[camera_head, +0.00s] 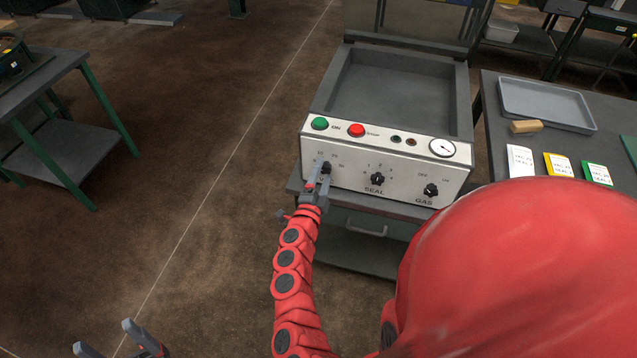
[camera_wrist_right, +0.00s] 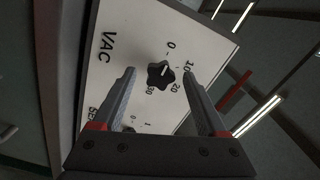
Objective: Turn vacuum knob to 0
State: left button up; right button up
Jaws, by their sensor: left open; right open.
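The VAC knob is a black lobed knob (camera_wrist_right: 160,74) on the white front panel (camera_head: 350,165) of the machine. In the right wrist view, 0, 10, 20 and 30 are printed around it. A small white mark shows on it; I cannot tell exactly which number it points at. In the head view the knob (camera_head: 326,168) is partly covered by my right gripper (camera_head: 319,178). My right gripper is open, its fingers on either side of the knob; I cannot tell whether they touch it. My left gripper (camera_head: 112,338) is open and empty, low at the left.
The SEAL knob (camera_head: 377,179) and GAS knob (camera_head: 430,190) sit to the right. Above are a green ON button (camera_head: 320,123), a red STOP button (camera_head: 356,130) and a gauge (camera_head: 442,148). A side table with a grey tray (camera_head: 545,104) stands right.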

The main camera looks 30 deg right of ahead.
jog(key=b+v, duration=0.1)
jog(key=v, duration=1.6)
jog(key=shift+s+b, duration=0.2)
jog(key=shift+b, duration=0.2)
jog(key=shift+a, duration=0.1)
